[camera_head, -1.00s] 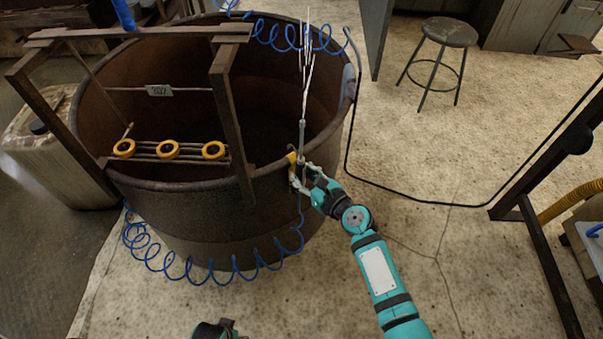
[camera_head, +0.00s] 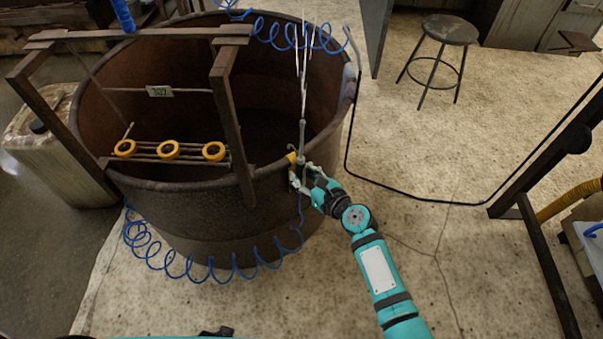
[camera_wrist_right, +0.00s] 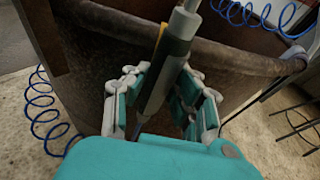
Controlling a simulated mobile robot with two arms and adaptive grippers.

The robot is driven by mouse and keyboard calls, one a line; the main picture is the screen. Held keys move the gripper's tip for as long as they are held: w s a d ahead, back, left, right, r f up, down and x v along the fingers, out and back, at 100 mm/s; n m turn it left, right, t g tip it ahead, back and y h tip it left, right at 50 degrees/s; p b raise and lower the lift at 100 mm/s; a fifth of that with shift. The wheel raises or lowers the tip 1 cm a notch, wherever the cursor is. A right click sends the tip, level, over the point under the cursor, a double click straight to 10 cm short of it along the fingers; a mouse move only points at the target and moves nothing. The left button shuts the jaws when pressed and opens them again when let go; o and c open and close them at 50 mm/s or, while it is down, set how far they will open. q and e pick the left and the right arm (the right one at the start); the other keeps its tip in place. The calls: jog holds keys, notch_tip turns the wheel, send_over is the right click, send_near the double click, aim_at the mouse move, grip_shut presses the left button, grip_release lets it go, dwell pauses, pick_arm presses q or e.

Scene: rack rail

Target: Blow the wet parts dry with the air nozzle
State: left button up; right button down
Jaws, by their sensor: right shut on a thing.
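My right gripper (camera_head: 304,178) is shut on the air nozzle (camera_head: 302,138) at the rim of a large rusty tub. The nozzle stands upright, with white streaks of air spreading upward from its tip. The right wrist view shows the grey nozzle body (camera_wrist_right: 168,65) between the fingers (camera_wrist_right: 155,95). Three yellow ring parts (camera_head: 168,150) sit in a row on a rack of rods inside the tub, left of the nozzle. Whether they are wet is too small to tell. Only a dark bit of what may be my left arm shows at the bottom edge; its gripper is not visible.
The rusty tub (camera_head: 200,225) has a wooden frame (camera_head: 232,120) across its left side. A coiled blue hose (camera_head: 215,272) hangs along its front. A stool (camera_head: 449,32) stands at the back right. The floor right of the tub is open, crossed by a black cable (camera_head: 400,201).

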jog(key=shift+d+r, duration=0.2)
jog(key=shift+r, duration=0.6)
jog(key=shift+p+v, duration=0.3)
jog(key=shift+v, duration=0.65)
jog(key=shift+s+d+f, duration=0.25)
jog(key=shift+s+d, duration=0.15)
jog(key=shift+s, duration=0.15)
jog(key=shift+s+d+f, duration=0.2)
jog(key=shift+s+d, duration=0.2)
jog(key=shift+s, duration=0.15)
jog(key=shift+s+d+p, duration=0.35)
jog(key=shift+s+d, duration=0.1)
jog(key=shift+s, duration=0.1)
pick_arm(q)
jog(key=shift+s+a+f, duration=0.15)
jog(key=shift+s+f, duration=0.3)
jog(key=shift+s, duration=0.3)
jog(key=shift+s+a+f, duration=0.15)
jog(key=shift+s+f, duration=0.25)
jog(key=shift+s, duration=0.4)
jog(key=shift+s+a+f, duration=0.15)
jog(key=shift+s+f, duration=0.3)
jog(key=shift+s, duration=0.3)
pick_arm(e)
jog(key=shift+s+d, duration=0.5)
jog(key=shift+s, duration=0.15)
jog(key=shift+f, duration=0.1)
